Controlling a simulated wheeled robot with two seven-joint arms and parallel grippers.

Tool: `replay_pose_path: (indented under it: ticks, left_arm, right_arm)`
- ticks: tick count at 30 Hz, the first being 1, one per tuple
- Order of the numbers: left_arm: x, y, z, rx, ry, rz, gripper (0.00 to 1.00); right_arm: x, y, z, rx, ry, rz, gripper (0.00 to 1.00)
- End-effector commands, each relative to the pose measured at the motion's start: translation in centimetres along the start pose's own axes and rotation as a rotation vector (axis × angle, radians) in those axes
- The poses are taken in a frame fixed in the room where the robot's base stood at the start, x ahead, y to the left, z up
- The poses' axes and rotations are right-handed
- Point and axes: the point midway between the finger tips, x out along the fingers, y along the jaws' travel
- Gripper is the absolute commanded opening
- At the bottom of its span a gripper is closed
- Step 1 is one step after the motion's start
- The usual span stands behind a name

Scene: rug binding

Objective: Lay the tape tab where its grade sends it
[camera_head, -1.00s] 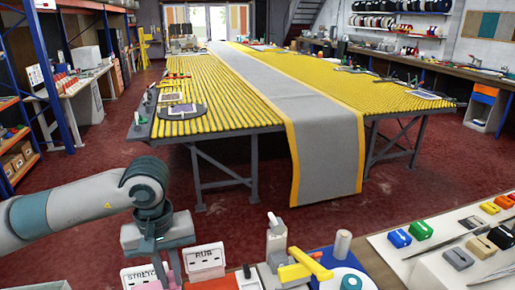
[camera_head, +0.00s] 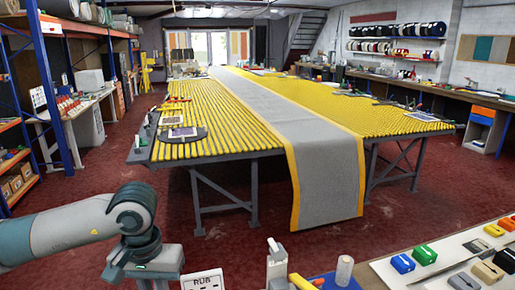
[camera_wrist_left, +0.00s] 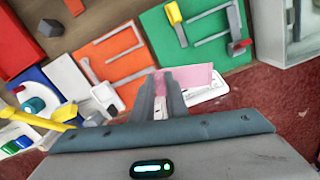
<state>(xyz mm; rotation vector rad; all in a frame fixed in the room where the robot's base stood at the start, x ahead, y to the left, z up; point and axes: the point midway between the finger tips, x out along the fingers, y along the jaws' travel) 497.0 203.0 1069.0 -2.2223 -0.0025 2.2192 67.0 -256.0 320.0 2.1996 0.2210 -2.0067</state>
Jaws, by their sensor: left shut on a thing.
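In the left wrist view my left gripper (camera_wrist_left: 163,88) is shut on a thin pink tab (camera_wrist_left: 195,77), which sticks out to the right of the fingertips. The fingers hide part of it. Beyond it lie an orange board (camera_wrist_left: 112,66) and a green board (camera_wrist_left: 205,52), each with raised grey strips. The tab appears near the boards' lower edges; I cannot tell its height. In the head view only my left forearm and wrist show at the lower left; the fingers are cut off. My right gripper is not in view.
A white card marked RUB (camera_head: 203,281) stands at the bottom edge. In the left wrist view a yellow lever (camera_wrist_left: 50,118) and a blue tray (camera_wrist_left: 42,88) lie left. Coloured blocks (camera_head: 425,254) sit on the right bench. A long roller table (camera_head: 220,130) carries a grey runner.

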Motion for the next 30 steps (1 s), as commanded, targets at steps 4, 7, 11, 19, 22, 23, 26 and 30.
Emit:
replay_pose_path:
  ticks: [4, 7, 11, 19, 22, 23, 26, 30]
  left_arm:
    - [2.8, -0.1, 2.2, 0.002, -0.005, -0.002, 0.00]
    - [4.1, 0.0, 3.4, 0.002, -0.004, 0.000, 0.00]
    - [4.7, 0.0, 4.0, 0.000, -0.002, 0.002, 0.00]
    - [4.7, 0.0, 4.0, 0.000, -0.002, 0.002, 0.00]
    - [4.7, 0.0, 4.0, 0.000, -0.001, 0.002, 0.00]
    - [4.7, 0.0, 4.0, 0.000, -0.001, 0.002, 0.00]
    - [4.7, 0.0, 4.0, 0.000, -0.002, 0.002, 0.00]
    - [4.7, 0.1, 4.0, 0.001, -0.004, 0.004, 0.00]
  right_arm:
    - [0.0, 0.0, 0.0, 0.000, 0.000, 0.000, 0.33]
    - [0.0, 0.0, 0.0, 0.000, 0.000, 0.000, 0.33]
    - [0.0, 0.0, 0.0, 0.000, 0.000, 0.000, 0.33]
    - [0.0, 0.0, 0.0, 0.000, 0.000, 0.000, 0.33]
    - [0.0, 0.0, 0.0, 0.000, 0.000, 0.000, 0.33]
    - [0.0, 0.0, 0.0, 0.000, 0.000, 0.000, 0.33]
    - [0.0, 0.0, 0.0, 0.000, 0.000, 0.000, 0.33]
    - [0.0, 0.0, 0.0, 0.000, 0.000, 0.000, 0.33]
